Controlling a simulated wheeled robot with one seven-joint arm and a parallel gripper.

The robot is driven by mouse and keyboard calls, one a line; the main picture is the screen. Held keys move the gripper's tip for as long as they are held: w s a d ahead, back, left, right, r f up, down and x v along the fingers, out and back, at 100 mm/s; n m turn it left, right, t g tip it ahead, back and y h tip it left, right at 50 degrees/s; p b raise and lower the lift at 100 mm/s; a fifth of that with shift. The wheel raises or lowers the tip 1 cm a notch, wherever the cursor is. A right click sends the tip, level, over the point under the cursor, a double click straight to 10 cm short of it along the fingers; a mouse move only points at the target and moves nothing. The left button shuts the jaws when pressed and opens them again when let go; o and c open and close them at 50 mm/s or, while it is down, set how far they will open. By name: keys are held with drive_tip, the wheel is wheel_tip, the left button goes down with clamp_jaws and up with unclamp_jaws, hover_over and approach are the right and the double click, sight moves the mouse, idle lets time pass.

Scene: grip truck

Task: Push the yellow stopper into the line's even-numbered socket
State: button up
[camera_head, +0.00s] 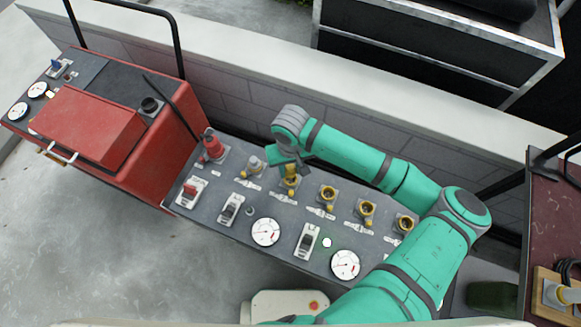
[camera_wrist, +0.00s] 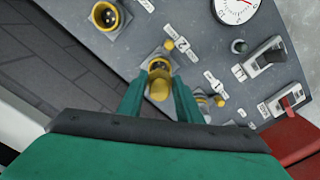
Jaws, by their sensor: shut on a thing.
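The yellow stopper (camera_wrist: 159,89) is between the two fingers of my gripper (camera_wrist: 159,98), which is shut on it, in the wrist view. Its far end is at or just in front of a yellow-rimmed socket (camera_wrist: 157,63); I cannot tell whether it has entered. In the head view my gripper (camera_head: 288,162) is over the third fitting (camera_head: 290,182) of the row on the grey panel. More yellow sockets (camera_head: 327,193), (camera_head: 366,209), (camera_head: 404,223) stand to its right.
A grey plug fitting (camera_head: 253,165) and a red fitting (camera_head: 212,147) stand left of my gripper. Switches (camera_head: 231,209) and round dials (camera_head: 265,232) line the panel's near side. A red machine box (camera_head: 100,125) is at left, and a low wall (camera_head: 230,85) runs behind.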

sight(291, 176)
drive_tip(key=shift+s+f, duration=0.1)
drive_tip(key=shift+f, duration=0.45)
drive_tip(key=shift+s+d, duration=0.1)
idle(0.4)
drive_tip(key=shift+f, duration=0.2)
idle(1.0)
drive_tip(key=shift+f, duration=1.45)
idle(0.5)
drive_tip(key=shift+f, duration=0.25)
drive_tip(key=o, duration=1.4)
drive_tip(key=shift+o, duration=0.2)
drive_tip(key=shift+r, duration=0.1)
